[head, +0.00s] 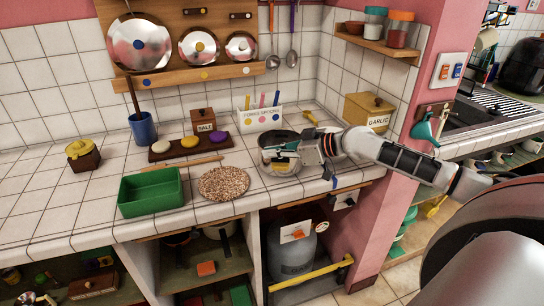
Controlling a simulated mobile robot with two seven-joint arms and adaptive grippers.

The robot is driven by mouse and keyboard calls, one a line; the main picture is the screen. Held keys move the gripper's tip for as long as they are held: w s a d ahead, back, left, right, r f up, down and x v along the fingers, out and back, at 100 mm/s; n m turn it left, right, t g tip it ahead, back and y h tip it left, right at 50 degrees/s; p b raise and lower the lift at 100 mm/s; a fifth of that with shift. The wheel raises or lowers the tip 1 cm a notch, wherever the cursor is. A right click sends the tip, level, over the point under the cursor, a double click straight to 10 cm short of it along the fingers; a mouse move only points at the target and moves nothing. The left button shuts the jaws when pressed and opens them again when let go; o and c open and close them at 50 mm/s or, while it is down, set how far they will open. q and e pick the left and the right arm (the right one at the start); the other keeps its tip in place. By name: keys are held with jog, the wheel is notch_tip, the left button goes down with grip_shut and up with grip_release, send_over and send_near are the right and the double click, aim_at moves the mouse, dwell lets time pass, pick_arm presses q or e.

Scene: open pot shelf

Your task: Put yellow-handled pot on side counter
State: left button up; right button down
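A metal pot (268,163) stands on the tiled counter, partly hidden by my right gripper. A short yellow piece (311,118) shows just past its far rim and looks like its handle, though the join is hard to see. My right gripper (272,151) reaches in from the right and is over the near side of the pot's rim. The fingers are small and overlap the pot, so I cannot tell whether they are open or touch it. My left gripper is out of view. A second counter with a sink (475,118) lies at the right, beyond the pink pillar.
A green bin (151,192), a round speckled trivet (224,183) and a rolling pin (182,164) lie left of the pot. A garlic box (367,112) and spoon holder (261,118) stand behind. The pink pillar (396,165) separates the counters. The far-left counter has free tiles.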

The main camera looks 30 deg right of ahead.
jog(key=shift+f, duration=0.55)
jog(key=c, duration=2.2)
grip_release()
jog(key=shift+f, duration=0.1)
jog(key=shift+c, duration=0.2)
